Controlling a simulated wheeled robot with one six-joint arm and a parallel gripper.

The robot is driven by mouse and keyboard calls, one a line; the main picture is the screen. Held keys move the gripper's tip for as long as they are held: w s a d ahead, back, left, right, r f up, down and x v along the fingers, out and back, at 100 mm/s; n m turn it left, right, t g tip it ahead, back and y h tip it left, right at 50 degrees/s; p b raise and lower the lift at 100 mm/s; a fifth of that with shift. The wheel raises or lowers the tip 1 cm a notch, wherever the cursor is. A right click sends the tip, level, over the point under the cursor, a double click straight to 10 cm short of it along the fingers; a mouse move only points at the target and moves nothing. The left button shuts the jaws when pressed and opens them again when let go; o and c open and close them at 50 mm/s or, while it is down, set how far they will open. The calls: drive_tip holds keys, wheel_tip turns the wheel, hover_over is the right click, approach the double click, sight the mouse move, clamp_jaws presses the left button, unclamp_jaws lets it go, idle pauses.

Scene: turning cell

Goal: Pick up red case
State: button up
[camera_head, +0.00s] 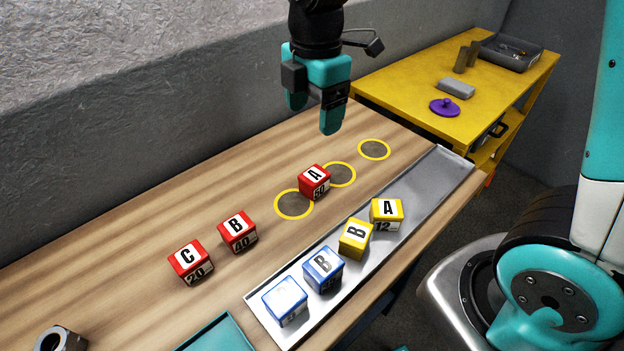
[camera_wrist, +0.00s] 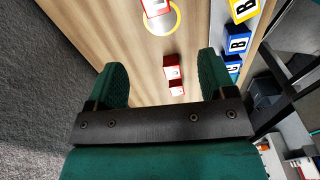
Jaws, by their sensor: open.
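Three red cases are on the wooden bench. The red case A (camera_head: 314,182) sits between two yellow-ringed circles. The red case B (camera_head: 238,231) and the red case C (camera_head: 190,262) stand farther left. My gripper (camera_head: 315,115) is open and empty, above the bench and behind red case A. In the wrist view, my gripper's fingers (camera_wrist: 162,80) are spread wide, with nothing between them. A red case (camera_wrist: 156,8) shows at the top edge there, beside a yellow ring. Two more red cases (camera_wrist: 171,68) show farther down, between the fingers in the picture.
A metal tray (camera_head: 440,178) along the bench front holds two yellow cases (camera_head: 355,238) and two blue cases (camera_head: 285,301). Yellow-ringed circles (camera_head: 374,149) mark the bench. A yellow table (camera_head: 405,80) stands behind right with a purple lid-like piece (camera_head: 445,107). A wall (camera_head: 120,130) bounds the back.

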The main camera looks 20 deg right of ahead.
drive_tip(key=w, duration=0.1)
drive_tip(key=n+p, duration=0.1)
approach(315, 175)
drive_tip(key=f, duration=0.6)
drive_tip(key=shift+w+a+f, duration=0.15)
drive_tip(key=shift+a+f, duration=0.2)
wheel_tip(315, 175, down, 5)
drive_tip(key=shift+d+f+p, duration=0.1)
drive_tip(key=shift+d+p, duration=0.1)
drive_tip(key=shift+p, duration=0.4)
drive_tip(key=c, duration=1.1)
